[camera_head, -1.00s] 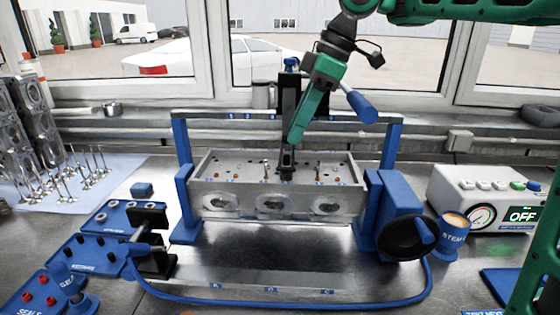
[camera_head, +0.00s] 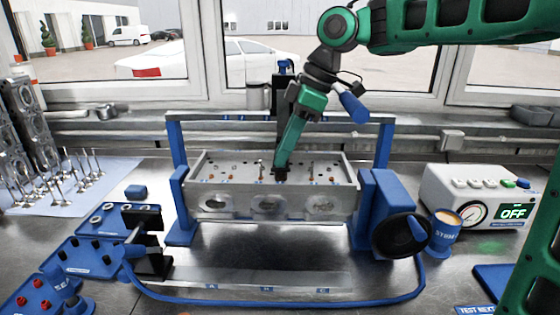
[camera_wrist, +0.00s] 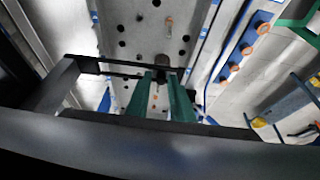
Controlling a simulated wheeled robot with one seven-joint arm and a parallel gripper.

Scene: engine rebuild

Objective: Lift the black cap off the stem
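The grey cylinder head (camera_head: 228,193) sits level in a blue frame. My green gripper (camera_head: 281,168) reaches down to its top near the middle. A small dark piece, seemingly the black cap (camera_head: 281,177), is right at the fingertips. In the wrist view, the black cap (camera_wrist: 161,60) shows at the ends of my two green gripper fingers (camera_wrist: 165,74). The fingers have a narrow gap between them. I cannot tell whether they press on the cap. The stem under the cap is hidden.
The blue frame's crossbar (camera_head: 225,117) passes behind my gripper. Thin upright pieces stand on the head on both sides of it. A blue cup (camera_head: 445,232) and a white control box (camera_head: 470,190) are at right. Blue trays (camera_head: 90,255) are at left.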

